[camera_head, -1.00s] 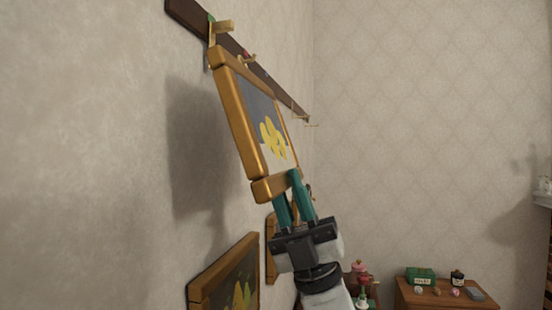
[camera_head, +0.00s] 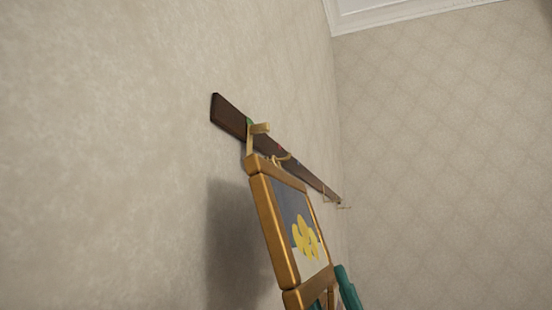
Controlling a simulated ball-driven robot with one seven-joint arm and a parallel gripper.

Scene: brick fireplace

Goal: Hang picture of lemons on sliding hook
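The picture of lemons (camera_head: 264,228), yellow fruit on a grey and white ground in a gold-brown frame, is near the wall in the lower middle. Its top edge meets the lower end of a brass hook (camera_head: 259,128) with a green mark on the dark rail (camera_head: 300,171). I cannot tell whether the hook bears it. The picture leans out from the wall. My gripper (camera_head: 334,292) is at its lower right corner, mostly cut off by the bottom edge. One teal finger stands clear to the right of the frame; the other is mostly hidden behind it.
Other brass hooks (camera_head: 326,194) sit farther along the rail, toward the room corner. The patterned wall (camera_head: 450,170) on the right is bare. White ceiling moulding (camera_head: 400,14) runs along the top.

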